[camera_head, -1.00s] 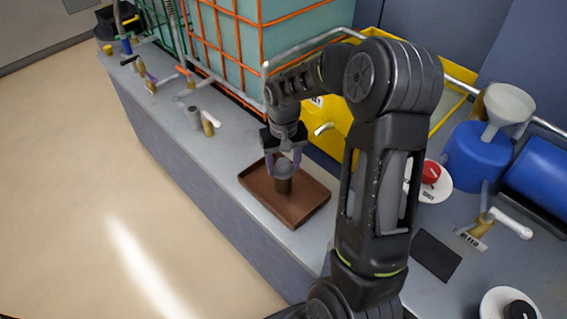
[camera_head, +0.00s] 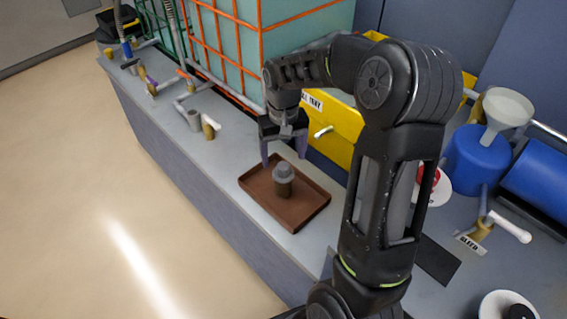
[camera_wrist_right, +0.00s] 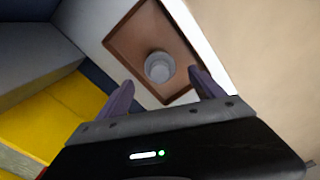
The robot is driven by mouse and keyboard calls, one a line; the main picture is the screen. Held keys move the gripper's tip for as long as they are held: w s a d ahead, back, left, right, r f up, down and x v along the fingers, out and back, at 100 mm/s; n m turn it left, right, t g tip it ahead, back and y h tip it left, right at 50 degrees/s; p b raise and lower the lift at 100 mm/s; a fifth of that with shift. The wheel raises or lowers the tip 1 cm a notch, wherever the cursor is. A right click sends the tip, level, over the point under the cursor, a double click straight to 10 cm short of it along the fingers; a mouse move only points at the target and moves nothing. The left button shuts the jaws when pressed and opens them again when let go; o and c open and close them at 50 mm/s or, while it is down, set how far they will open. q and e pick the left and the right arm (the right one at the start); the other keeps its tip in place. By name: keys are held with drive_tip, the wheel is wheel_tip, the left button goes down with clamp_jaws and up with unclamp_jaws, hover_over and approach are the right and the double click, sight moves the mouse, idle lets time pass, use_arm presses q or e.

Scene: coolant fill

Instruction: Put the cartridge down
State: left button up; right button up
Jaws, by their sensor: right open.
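The cartridge (camera_head: 284,181), a short dark cylinder with a grey top, stands upright in the brown tray (camera_head: 306,216) on the bench. In the right wrist view the cartridge (camera_wrist_right: 158,68) shows from above, inside the tray (camera_wrist_right: 124,44). My right gripper (camera_head: 284,161) is open and empty. It is above and slightly behind the cartridge, apart from it. In the right wrist view its two purple fingers (camera_wrist_right: 160,92) are spread wide with the cartridge beyond them. My left gripper is not in view.
A yellow bin (camera_head: 335,125) stands behind my right arm. A blue container with a funnel (camera_head: 478,160) is at the right. Valves and pipes (camera_head: 195,120) line the bench to the left. The grey bench top (camera_head: 225,150) is bare left of the tray.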

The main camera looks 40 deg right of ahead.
wheel_tip(320, 180, up, 7)
drive_tip(key=shift+f, duration=0.15)
idle(0.7)
